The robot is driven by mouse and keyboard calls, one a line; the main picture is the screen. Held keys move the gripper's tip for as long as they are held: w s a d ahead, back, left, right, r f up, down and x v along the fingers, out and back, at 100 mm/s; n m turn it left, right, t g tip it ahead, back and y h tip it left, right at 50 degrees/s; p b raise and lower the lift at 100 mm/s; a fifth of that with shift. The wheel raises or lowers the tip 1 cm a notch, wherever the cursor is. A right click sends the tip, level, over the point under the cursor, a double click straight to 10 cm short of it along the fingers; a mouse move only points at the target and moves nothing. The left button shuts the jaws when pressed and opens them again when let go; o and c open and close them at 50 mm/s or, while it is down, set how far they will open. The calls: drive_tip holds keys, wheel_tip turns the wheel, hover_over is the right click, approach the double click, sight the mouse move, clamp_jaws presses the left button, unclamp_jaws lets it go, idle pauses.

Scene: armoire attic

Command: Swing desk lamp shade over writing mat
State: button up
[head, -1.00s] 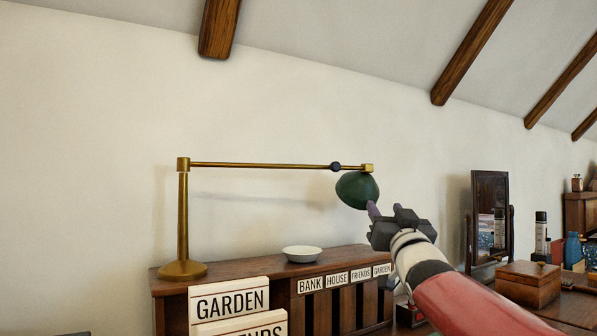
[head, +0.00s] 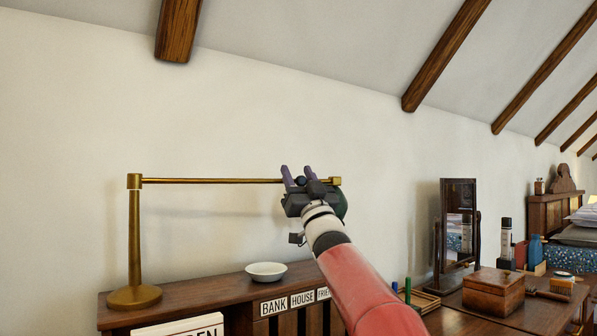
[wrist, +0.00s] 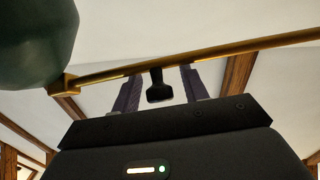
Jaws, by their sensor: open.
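The brass desk lamp (head: 134,240) stands on the wooden desk top at the left, with a horizontal arm (head: 215,181) reaching right. Its dark green shade (head: 340,203) hangs at the arm's right end, mostly hidden behind my gripper in the head view; it fills the upper left of the wrist view (wrist: 38,40). My gripper (head: 298,176) is open at the lamp arm, near the dark knob (head: 301,181). In the wrist view the knob's dark stem (wrist: 158,88) shows between my two fingers (wrist: 160,88). I cannot tell whether they touch it. The writing mat cannot be made out.
A white bowl (head: 266,270) sits on the labelled pigeonhole top below the lamp arm. To the right stand a tilting mirror (head: 458,235), a wooden box (head: 493,291) and several bottles. The wall behind the lamp is bare.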

clamp_jaws()
idle(0.3)
drive_tip(key=shift+f, duration=0.1)
